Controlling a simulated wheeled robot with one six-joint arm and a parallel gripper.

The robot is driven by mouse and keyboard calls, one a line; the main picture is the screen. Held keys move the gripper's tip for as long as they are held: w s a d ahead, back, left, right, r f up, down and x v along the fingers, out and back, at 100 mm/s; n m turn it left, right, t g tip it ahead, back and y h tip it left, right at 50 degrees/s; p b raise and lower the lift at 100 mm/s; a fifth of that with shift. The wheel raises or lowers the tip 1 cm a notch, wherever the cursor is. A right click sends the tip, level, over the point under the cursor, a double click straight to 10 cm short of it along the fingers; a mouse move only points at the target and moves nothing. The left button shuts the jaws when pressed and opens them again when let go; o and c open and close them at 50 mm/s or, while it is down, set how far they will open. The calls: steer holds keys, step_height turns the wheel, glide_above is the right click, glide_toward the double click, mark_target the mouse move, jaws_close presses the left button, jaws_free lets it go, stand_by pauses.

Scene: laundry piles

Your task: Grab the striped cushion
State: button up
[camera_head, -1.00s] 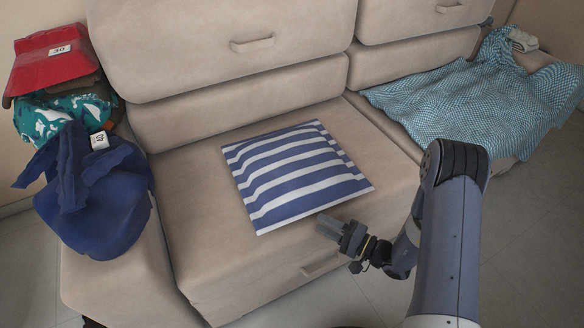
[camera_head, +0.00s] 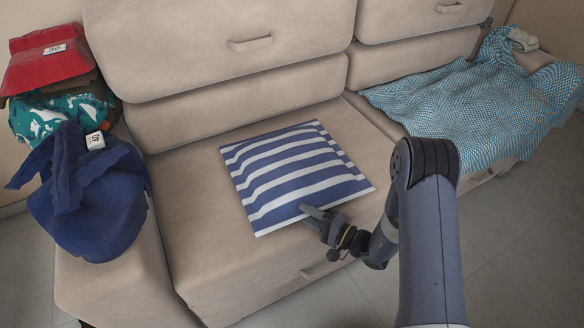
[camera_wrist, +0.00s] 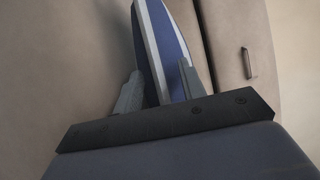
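The blue-and-white striped cushion (camera_head: 295,175) lies flat on the sofa seat, its front edge near the seat's front. My gripper (camera_head: 313,212) is at the cushion's front edge, low over the seat, with a finger overlapping the edge in the head view. In the wrist view the cushion (camera_wrist: 164,45) is seen edge-on between the two fingers of my gripper (camera_wrist: 160,90). The fingers are apart, one on each side of it, with a small gap at the left finger. Whether the right finger touches the cushion I cannot tell.
The beige sofa seat (camera_head: 190,185) around the cushion is bare. A teal patterned blanket (camera_head: 480,105) covers the right seat. A dark blue cloth (camera_head: 95,205), a teal printed cloth (camera_head: 60,118) and a red item (camera_head: 45,65) are piled on the left armrest.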

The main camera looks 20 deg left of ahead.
jaws_close()
stand_by(0.6)
